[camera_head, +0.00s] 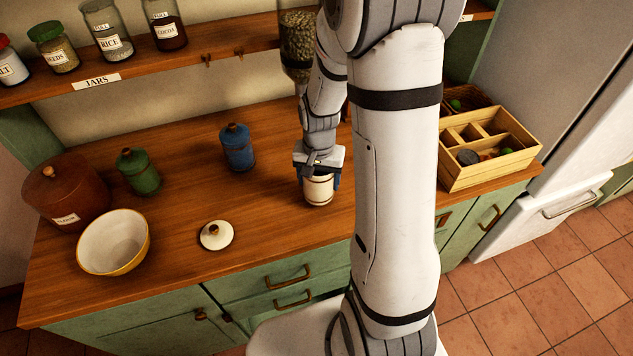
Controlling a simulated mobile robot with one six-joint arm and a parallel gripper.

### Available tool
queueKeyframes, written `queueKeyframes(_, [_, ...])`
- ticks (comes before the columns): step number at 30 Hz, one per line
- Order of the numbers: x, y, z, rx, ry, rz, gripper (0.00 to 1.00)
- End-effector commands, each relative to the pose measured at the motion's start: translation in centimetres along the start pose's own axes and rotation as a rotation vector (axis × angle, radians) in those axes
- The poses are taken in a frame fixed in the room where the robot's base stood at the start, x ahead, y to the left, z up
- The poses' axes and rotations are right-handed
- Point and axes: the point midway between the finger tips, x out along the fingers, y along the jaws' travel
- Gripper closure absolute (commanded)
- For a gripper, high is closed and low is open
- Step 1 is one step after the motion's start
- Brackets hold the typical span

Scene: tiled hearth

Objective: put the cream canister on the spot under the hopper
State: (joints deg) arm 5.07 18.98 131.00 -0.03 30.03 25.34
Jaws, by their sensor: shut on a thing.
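The cream canister (318,192) is at the right of the wooden counter, with its upper part hidden by my gripper. My gripper (319,176) is shut on it from above. I cannot tell whether the canister touches the counter. A white lid with a brown knob (216,235) lies on the counter to the left. The glass hopper (298,45) with grainy contents shows behind my arm, above the counter's back. My arm hides part of it, and the spot under it is not clearly visible.
A blue canister (237,147), a green canister (138,172), a brown flour crock (66,190) and a bowl (113,242) stand to the left. A wooden divided crate (487,178) is at the right. The jar shelf (150,66) overhangs the back. Counter around the lid is clear.

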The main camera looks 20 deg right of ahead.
Motion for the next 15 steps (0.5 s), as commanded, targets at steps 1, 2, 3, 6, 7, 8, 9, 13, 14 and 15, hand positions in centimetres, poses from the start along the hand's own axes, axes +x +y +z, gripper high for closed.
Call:
queueKeyframes(1, [0.8, 0.0, 0.1, -0.001, -0.004, 0.002, 0.58])
queueKeyframes(2, [1.1, 0.0, 0.0, -0.001, -0.003, 0.001, 0.58])
queueKeyframes(3, [1.5, -0.1, 0.0, -0.002, -0.003, 0.001, 0.58])
queueKeyframes(6, [2.1, -0.1, 0.0, -0.002, 0.000, 0.000, 0.58])
queueKeyframes(7, [2.1, -0.1, 0.0, -0.002, 0.001, 0.000, 0.58])
queueKeyframes(8, [2.1, -0.1, 0.0, -0.002, 0.001, -0.001, 0.58])
queueKeyframes(9, [2.1, -0.1, 0.0, -0.002, 0.001, -0.001, 0.58])
queueKeyframes(13, [2.1, -0.1, 0.0, -0.003, 0.001, -0.001, 0.58])
queueKeyframes(14, [2.2, -0.1, 0.0, -0.003, 0.001, -0.001, 0.58])
queueKeyframes(15, [2.4, -0.1, 0.0, -0.003, 0.001, 0.000, 0.58])
